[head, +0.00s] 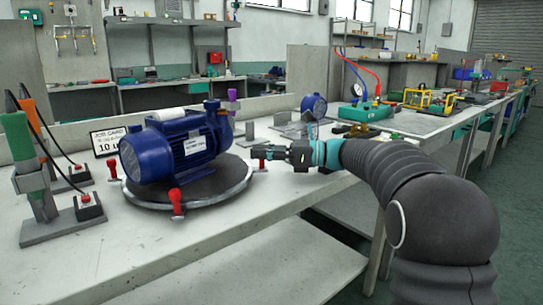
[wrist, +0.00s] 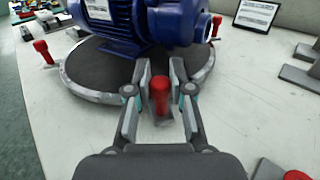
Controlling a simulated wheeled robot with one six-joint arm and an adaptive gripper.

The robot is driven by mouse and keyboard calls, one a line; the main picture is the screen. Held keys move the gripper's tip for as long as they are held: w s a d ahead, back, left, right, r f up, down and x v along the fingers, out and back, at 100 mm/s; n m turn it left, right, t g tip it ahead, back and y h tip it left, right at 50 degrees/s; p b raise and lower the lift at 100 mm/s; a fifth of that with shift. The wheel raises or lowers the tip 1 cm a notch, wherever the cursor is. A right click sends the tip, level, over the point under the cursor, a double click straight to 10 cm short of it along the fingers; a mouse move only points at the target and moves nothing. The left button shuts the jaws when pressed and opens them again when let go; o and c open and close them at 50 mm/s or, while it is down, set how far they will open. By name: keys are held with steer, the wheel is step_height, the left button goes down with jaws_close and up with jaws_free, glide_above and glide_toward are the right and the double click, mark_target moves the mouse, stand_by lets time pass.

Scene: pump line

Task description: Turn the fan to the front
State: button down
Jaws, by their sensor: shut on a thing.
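The blue motor (head: 182,146) lies on a round turntable with a grey rim (head: 212,204) and a dark top. Its rounded end cover (head: 130,160), which may house the fan, faces left toward the near side in the head view; the fan itself is not visible. Red upright handles stand around the rim, one at the front (head: 176,203) and one at the left (head: 113,168). My gripper (head: 260,154) is at the rim's right side. In the wrist view its fingers (wrist: 159,95) are shut on a red handle (wrist: 159,90) at the near rim.
Two tool stands with green (head: 18,145) and orange handles and red-button boxes (head: 89,207) stand left of the turntable. A sign (head: 107,140) stands behind it. Metal brackets and a teal gauge box (head: 366,111) lie to the right. The bench front is clear.

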steer(key=c, duration=1)
jaws_free()
steer(key=shift+d, duration=0.1)
steer(key=d, duration=0.8)
steer(key=s+d, duration=0.1)
steer(key=d, duration=0.3)
steer(key=shift+a, duration=0.1)
